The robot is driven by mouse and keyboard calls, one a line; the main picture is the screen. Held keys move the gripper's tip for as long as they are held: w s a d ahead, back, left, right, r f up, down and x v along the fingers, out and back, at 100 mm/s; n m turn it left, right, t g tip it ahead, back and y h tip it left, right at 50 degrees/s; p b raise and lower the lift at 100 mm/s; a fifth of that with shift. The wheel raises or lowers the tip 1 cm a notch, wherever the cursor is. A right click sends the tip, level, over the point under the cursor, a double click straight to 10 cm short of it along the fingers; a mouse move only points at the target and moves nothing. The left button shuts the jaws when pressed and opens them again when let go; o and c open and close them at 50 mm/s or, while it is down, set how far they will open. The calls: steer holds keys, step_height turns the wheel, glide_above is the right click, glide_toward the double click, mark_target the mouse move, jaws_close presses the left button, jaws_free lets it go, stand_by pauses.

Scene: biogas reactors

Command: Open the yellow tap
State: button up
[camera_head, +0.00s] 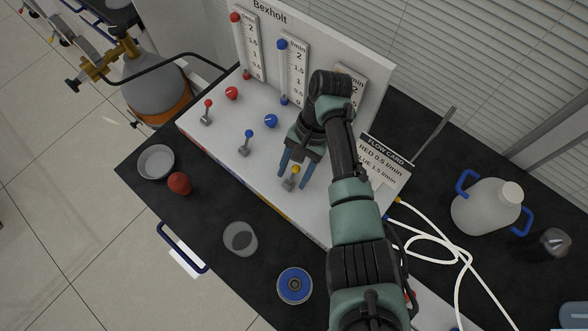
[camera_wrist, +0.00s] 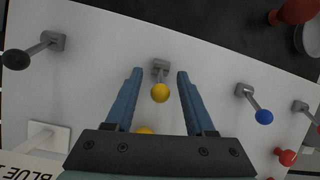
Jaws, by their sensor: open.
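The yellow tap is a small grey lever with a yellow ball end, on the white panel in the head view (camera_head: 295,170). In the wrist view its yellow ball (camera_wrist: 160,93) lies between the two blue fingers, with the grey base just above it. My gripper (camera_head: 292,178) is open, one finger on each side of the tap, with a gap to the ball on both sides. It also shows in the wrist view (camera_wrist: 155,80). A second yellow knob (camera_wrist: 144,131) is partly hidden by the gripper body. Whether the fingers touch the panel cannot be told.
The blue tap (camera_head: 248,140) and red tap (camera_head: 207,112) stand left on the panel in the head view. A black-ended lever (camera_wrist: 35,52) is on the other side. A flow card (camera_head: 385,160), white hoses (camera_head: 440,245) and a jug (camera_head: 485,212) lie right of my arm.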

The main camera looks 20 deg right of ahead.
jaws_close()
